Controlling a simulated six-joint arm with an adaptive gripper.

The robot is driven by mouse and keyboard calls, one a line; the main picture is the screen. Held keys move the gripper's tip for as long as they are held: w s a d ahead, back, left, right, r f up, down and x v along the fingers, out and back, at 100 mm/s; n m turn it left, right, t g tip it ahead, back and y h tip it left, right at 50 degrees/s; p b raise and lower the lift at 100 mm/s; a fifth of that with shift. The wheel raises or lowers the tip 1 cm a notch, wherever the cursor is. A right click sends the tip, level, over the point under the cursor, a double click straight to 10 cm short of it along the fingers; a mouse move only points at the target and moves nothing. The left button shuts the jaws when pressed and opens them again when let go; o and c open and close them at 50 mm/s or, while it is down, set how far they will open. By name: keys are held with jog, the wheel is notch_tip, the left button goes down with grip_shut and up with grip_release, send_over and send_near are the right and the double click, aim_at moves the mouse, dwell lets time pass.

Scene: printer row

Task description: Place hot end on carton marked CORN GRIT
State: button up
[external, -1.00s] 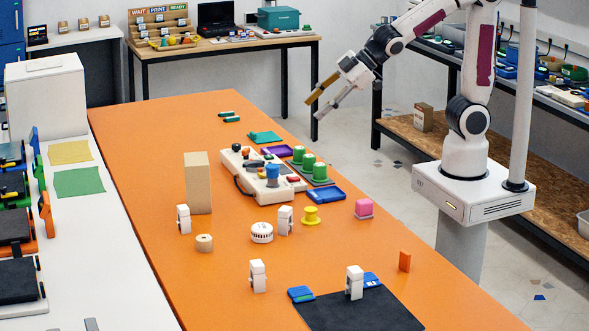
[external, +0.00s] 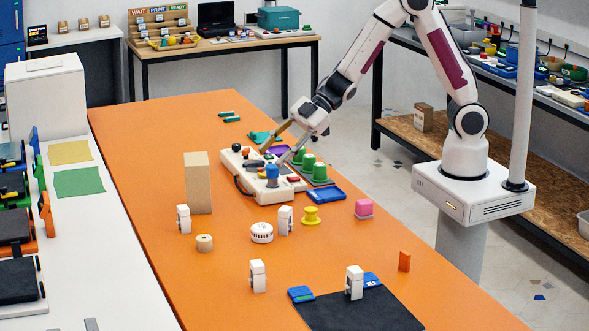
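My gripper (external: 273,154) is open, its two fingers apart and pointing down over the far end of the white control box (external: 243,180), near the purple tray (external: 285,151). I cannot tell whether anything lies between the fingers. A tall plain tan box (external: 198,183) stands upright on the orange table, left of the control box. A smaller brown carton (external: 424,117) stands on the wooden shelf behind my arm. No CORN GRIT lettering is readable on either. I cannot pick out the hot end for certain; small white upright blocks (external: 258,276) stand apart on the table.
Green cylinders (external: 320,173) stand right of the control box, with a blue tray (external: 326,193) in front. The orange table's (external: 150,180) left strip is clear.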

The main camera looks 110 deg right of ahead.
notch_tip(320, 180, down, 6)
jog(key=a+n+y, duration=0.1)
jog(key=a+y, duration=0.1)
jog(key=y, duration=0.1)
jog(key=g+y, duration=0.1)
jog(key=y, duration=0.3)
send_near(285, 214)
jog(key=shift+w+d+f+n, duration=0.4)
jog(key=shift+w+d+f, duration=0.2)
jog(key=shift+w+f, duration=0.2)
jog(key=shift+s+a+f+y, duration=0.35)
jog(key=shift+s+f, duration=0.1)
jog(key=shift+s, duration=0.1)
jog(key=shift+a, duration=0.1)
jog(key=shift+x, duration=1.25)
jog(key=shift+x, duration=2.6)
jog(key=shift+w+r, duration=0.1)
jog(key=shift+w, duration=0.1)
